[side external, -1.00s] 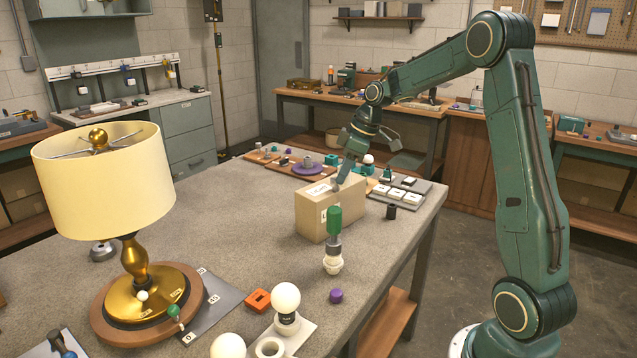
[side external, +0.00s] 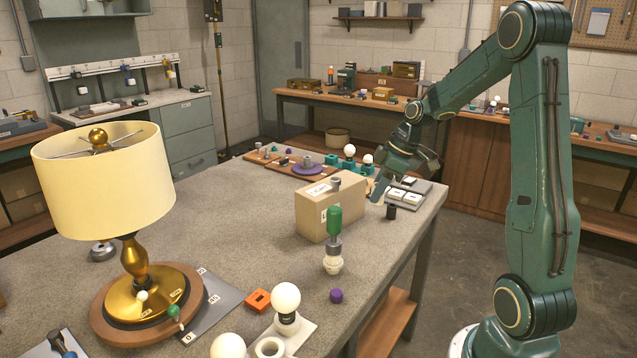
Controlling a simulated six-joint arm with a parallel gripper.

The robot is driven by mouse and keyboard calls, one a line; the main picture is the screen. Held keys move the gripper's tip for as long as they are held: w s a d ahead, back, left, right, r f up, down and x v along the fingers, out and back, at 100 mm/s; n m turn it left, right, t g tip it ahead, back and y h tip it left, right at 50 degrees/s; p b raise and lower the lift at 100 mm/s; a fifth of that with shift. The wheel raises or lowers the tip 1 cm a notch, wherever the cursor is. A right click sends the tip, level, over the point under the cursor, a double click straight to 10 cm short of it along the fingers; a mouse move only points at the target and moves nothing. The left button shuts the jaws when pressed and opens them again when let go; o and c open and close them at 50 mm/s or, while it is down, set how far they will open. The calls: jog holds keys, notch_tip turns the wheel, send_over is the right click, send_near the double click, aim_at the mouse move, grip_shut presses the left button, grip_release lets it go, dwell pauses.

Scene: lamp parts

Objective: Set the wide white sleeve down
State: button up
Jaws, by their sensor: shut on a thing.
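My gripper (side external: 377,190) is low over the far right part of the bench, just right of and behind the cardboard box (side external: 325,218). Its fingers point down and are shut on the wide white sleeve, which is mostly hidden; a small pale patch (side external: 369,187) shows beside the fingertips. I cannot tell whether this patch is the sleeve, or whether the sleeve touches the bench.
A green-handled tool (side external: 334,222) stands before the box; the lamp (side external: 105,180) is at left.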

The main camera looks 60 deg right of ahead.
notch_tip(320, 180, down, 13)
jog(key=shift+f, duration=0.2)
dwell(0.3)
jog(key=shift+f, duration=1.85)
jog(key=shift+f, duration=0.1)
jog(key=o, duration=1)
jog(key=shift+c, duration=0.2)
jog(key=v, duration=1.2)
